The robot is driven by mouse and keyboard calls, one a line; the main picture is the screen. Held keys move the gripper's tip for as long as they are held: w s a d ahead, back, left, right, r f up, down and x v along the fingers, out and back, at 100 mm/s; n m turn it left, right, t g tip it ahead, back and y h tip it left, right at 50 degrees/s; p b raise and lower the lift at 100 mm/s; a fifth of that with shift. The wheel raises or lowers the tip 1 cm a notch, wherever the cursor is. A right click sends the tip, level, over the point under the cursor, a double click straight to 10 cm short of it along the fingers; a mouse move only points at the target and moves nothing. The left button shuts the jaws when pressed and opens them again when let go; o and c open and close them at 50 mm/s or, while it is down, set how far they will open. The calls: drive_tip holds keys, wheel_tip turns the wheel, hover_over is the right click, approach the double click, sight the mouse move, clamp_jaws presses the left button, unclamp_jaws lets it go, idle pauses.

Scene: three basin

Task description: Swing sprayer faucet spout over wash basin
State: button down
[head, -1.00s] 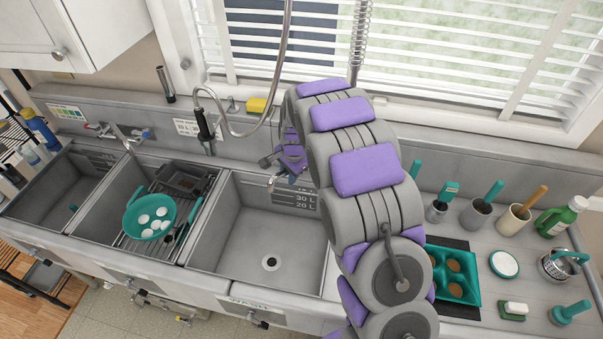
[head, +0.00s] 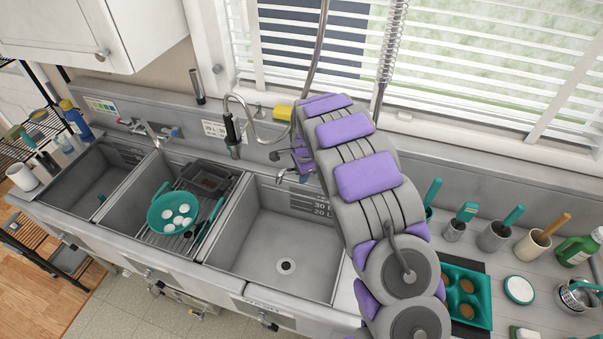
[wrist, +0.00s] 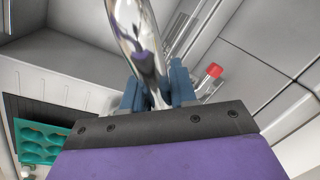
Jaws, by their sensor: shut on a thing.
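The chrome faucet spout (wrist: 135,35) runs between the blue fingers of my gripper (wrist: 157,88) in the wrist view. The fingers are shut on it. In the head view, the spout's tip (head: 281,176) shows just left of my gripper, at the back edge of the right basin. The rest of the spout and most of my gripper are hidden behind my arm. The wash basin (head: 275,235) is the rightmost of the three basins and looks empty. The black sprayer handle (head: 231,130) hangs from a metal hose behind the basins.
The middle basin (head: 150,225) holds a rack, a teal colander (head: 162,217) and a dark tray. Right of my arm are a teal muffin tin (head: 475,280), brushes in cups and a green bottle (head: 578,250).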

drive_tip(key=c, duration=1)
unclamp_jaws()
wheel_tip(320, 180, up, 17)
drive_tip(key=s, duration=0.3)
drive_tip(key=shift+d, duration=0.4)
drive_tip(key=shift+b, duration=0.3)
drive_tip(key=s+d+f+n+g+b, duration=0.1)
drive_tip(key=s+d+f+n+b, duration=0.1)
drive_tip(key=s, duration=1.3)
drive_tip(key=s+d+f+n+g+b, duration=0.1)
drive_tip(key=s+n+b, duration=0.4)
drive_tip(key=s, duration=1.1)
drive_tip(key=s+d+f+n+g+b, duration=0.1)
drive_tip(key=s+d+f+n+b, duration=0.2)
drive_tip(key=s+n, duration=0.4)
drive_tip(key=s+f+b, duration=0.1)
drive_tip(key=s+f, duration=0.1)
drive_tip(key=s, duration=0.6)
drive_tip(key=shift+s+d+f+g+h, duration=0.2)
drive_tip(key=shift+d+g+h, duration=0.1)
drive_tip(key=shift+d+g, duration=0.1)
